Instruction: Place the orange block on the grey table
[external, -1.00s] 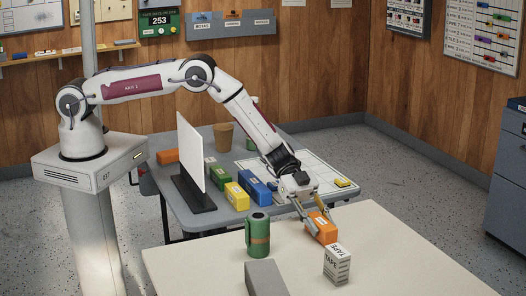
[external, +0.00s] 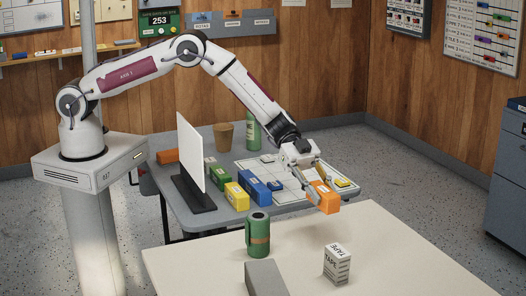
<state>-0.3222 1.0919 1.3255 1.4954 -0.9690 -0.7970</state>
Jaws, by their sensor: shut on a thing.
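The orange block (external: 324,198) is held in my gripper (external: 314,190), whose fingers are shut on it. The block is raised above the far edge of the cream table, near the gap to the grey table. The grey table (external: 190,212) stands behind, lower in the scene, with several things on it. From this view I cannot tell exactly how high the block is. Part of the block is hidden by the fingers.
The grey table holds a white upright panel (external: 192,155), green, yellow (external: 236,196) and blue blocks (external: 254,190), a brown cup (external: 224,135), a green bottle (external: 253,131) and a white gridded sheet (external: 288,180). The cream table (external: 400,260) holds a green canister (external: 258,236), a tape box (external: 337,264) and a grey block (external: 265,279).

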